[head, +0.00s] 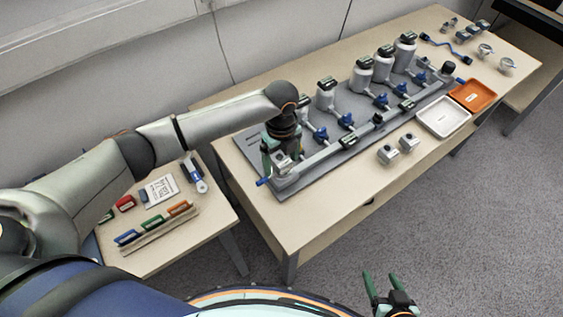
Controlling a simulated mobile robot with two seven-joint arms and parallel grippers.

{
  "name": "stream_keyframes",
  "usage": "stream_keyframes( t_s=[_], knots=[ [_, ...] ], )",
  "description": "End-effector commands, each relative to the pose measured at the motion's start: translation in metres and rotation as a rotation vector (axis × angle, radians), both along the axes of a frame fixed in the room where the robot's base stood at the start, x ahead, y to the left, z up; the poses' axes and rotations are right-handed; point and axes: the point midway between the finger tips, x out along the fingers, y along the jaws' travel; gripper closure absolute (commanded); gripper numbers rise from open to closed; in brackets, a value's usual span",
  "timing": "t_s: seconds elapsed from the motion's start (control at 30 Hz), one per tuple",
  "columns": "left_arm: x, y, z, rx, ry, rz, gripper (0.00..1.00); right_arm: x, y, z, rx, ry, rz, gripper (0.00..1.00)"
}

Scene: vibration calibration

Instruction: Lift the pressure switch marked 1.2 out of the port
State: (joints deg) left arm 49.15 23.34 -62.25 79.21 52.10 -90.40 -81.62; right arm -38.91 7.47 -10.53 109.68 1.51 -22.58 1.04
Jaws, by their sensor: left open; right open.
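My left gripper (281,158) points down over the left end of the grey manifold (325,153). Its green fingers are open, on either side of a small silver-grey block (283,163) at that end; contact cannot be told. This block may be the pressure switch in its port, but I cannot read any 1.2 mark. Two similar small silver-grey units, a left one (387,154) and a right one (408,142), stand on the table in front of the manifold. My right gripper (387,290) is open and empty over the floor at the bottom of the view.
Several white canisters with dark tops and blue valves stand along the manifold. A white tray (421,105) and an orange tray (489,92) are at its right. A side table (205,220) at left holds coloured markers and a label card. The table's front strip is partly clear.

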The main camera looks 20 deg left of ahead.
Motion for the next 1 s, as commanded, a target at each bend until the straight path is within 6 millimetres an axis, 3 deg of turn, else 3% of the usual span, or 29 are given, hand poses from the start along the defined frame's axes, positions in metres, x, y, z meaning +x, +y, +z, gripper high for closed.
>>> stream_keyframes(
  t_s=[0.07, 0.17, 0.83, 1.0],
  knots=[
    [0.0, -0.0002, 0.0002, 0.0, 0.0, 0.0, 0.12, 0.0, 0.0, 0.0, 0.0, 0.0, 0.0, 0.32],
    [0.0, -0.0002, 0.0003, -0.001, 0.001, 0.0, 0.23, -0.0001, 0.0, -0.0001, 0.0, 0.0, 0.0, 0.32],
    [-0.0001, -0.0001, 0.0005, -0.001, 0.001, 0.001, 0.98, -0.0001, 0.0, -0.0001, -0.001, 0.0, 0.001, 0.32],
    [0.0, 0.0, 0.0006, 0.0, 0.0, 0.001, 1.0, -0.0001, 0.0, -0.0001, -0.001, 0.0, 0.001, 0.32]
  ],
)
